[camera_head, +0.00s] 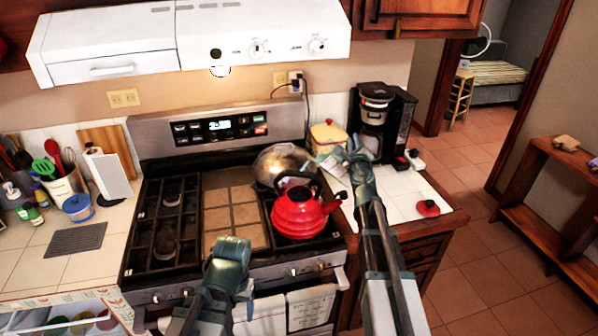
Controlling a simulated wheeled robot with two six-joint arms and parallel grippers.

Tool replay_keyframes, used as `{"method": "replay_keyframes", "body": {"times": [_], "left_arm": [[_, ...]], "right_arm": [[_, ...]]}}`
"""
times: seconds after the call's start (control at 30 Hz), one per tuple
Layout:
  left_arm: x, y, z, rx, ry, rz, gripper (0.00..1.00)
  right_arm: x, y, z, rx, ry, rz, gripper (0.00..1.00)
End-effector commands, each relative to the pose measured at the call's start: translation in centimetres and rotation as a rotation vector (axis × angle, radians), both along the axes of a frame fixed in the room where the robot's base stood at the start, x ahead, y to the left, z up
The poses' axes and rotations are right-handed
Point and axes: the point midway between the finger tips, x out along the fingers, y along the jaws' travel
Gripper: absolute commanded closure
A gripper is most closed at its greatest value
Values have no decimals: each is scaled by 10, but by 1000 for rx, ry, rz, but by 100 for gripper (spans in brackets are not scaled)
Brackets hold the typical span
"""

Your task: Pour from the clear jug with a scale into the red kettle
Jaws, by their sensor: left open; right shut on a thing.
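The red kettle (300,215) stands upright on the front right of the stove, its dark spout pointing right and its dark handle on top. My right gripper (340,164) is behind and to the right of the kettle, above the back edge of the counter beside the stove. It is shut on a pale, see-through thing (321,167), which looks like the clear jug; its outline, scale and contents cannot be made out. My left gripper (232,246) is open and empty over the stove's front, left of the kettle; its fingertips are hard to see.
A shiny metal pot (279,162) stands behind the kettle, close to my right gripper. A black coffee maker (380,122) and a yellow container (328,136) stand at the back. A red lid-like thing (428,208) lies on the right counter. The range hood (195,38) overhangs the stove.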

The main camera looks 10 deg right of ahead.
Motion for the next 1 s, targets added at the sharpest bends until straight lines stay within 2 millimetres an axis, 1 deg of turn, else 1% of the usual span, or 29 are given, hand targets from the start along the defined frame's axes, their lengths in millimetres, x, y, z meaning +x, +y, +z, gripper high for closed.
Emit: {"method": "replay_keyframes", "body": {"times": [1.0], "left_arm": [[0,0,3,0,0,0,26]], "right_arm": [[-1,-1,3,-73,17,-2,100]]}}
